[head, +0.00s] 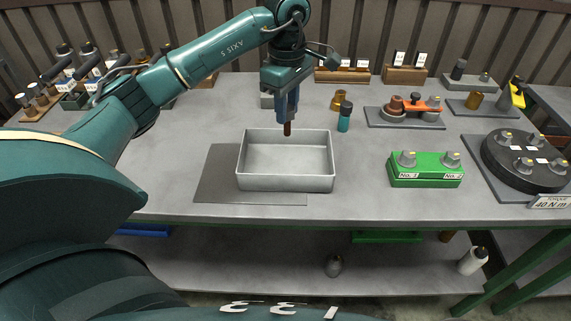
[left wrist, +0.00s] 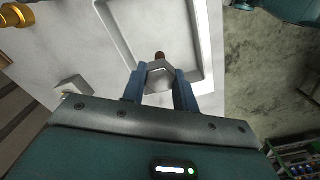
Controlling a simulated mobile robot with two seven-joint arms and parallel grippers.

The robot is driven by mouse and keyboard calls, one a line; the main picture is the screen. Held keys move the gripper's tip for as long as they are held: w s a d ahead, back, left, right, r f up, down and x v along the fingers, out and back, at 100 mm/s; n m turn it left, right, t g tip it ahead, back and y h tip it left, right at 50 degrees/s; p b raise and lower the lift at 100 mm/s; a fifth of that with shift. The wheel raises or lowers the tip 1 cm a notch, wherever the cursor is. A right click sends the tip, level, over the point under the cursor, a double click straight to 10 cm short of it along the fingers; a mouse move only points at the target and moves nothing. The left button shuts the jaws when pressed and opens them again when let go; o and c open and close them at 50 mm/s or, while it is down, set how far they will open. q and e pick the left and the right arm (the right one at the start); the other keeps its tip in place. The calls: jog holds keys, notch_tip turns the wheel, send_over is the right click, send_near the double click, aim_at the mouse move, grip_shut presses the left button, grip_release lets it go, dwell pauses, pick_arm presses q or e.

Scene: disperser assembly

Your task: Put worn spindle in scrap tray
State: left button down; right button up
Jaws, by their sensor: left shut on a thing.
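My left gripper (head: 287,115) points down at the back rim of an empty light-grey tray (head: 285,184). It is shut on the worn spindle (head: 288,129), whose brown tip hangs below the fingers. In the left wrist view, the spindle's grey hexagonal head (left wrist: 159,77) sits between the two blue fingers, with the brown end beyond it. That view also shows the tray (left wrist: 207,45) beneath. The spindle is upright in the head view; its exact height over the rim is hard to tell. My right gripper is in neither view.
The tray stands partly on a dark grey mat (head: 217,180). A teal bottle (head: 344,118) and a brass part (head: 338,101) stand behind right. A green block (head: 426,176) with two grey parts and a dark round fixture (head: 530,160) are at right. Bare table lies between tray and green block.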

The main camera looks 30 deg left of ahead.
aim_at(286, 134)
pick_arm(q)
jog(key=shift+n, duration=0.3)
jog(key=f, duration=0.5)
jog(key=shift+w+a+f+p, duration=0.1)
jog(key=shift+a+f+p, duration=0.15)
jog(key=shift+p, duration=0.1)
jog(key=shift+f, duration=2.2)
jog(key=shift+f, duration=0.2)
jog(key=c, duration=1.1)
grip_release()
